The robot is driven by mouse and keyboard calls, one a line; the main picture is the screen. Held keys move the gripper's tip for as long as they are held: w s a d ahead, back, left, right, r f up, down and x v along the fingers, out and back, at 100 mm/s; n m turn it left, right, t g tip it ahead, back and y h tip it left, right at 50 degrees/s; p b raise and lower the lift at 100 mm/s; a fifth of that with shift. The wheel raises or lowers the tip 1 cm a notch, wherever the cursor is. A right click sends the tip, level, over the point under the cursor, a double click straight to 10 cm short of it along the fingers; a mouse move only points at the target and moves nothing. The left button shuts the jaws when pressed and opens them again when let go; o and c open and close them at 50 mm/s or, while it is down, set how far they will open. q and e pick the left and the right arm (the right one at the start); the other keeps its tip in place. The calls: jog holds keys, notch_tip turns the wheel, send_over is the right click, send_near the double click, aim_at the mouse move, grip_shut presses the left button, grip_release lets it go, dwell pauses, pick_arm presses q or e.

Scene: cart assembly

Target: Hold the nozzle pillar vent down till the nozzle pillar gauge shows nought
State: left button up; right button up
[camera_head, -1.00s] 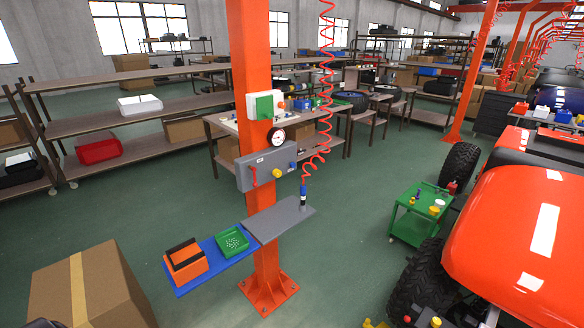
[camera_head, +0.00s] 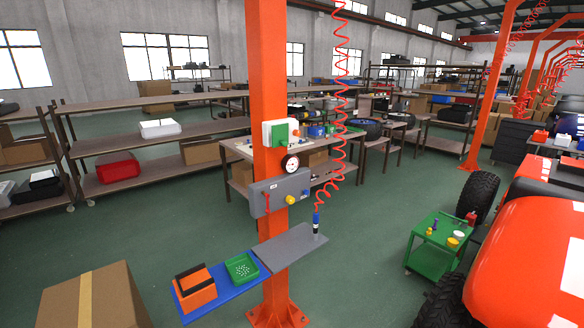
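The orange pillar (camera_head: 267,110) stands near the middle of the head view. On it is a round white gauge (camera_head: 291,164) with a dark rim; its needle is too small to read. Below the gauge is a grey control box (camera_head: 278,187). I cannot tell which of these is the vent. A blue and black nozzle (camera_head: 316,223) stands upright on the grey shelf, under a red coiled hose (camera_head: 341,100). Neither gripper is in view.
The grey shelf (camera_head: 285,250) and a blue tray (camera_head: 238,293) with green and orange holders stick out from the pillar. A cardboard box (camera_head: 110,302) stands at lower left. A green cart (camera_head: 437,248) and an orange vehicle (camera_head: 530,255) are at right. Green floor lies open between.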

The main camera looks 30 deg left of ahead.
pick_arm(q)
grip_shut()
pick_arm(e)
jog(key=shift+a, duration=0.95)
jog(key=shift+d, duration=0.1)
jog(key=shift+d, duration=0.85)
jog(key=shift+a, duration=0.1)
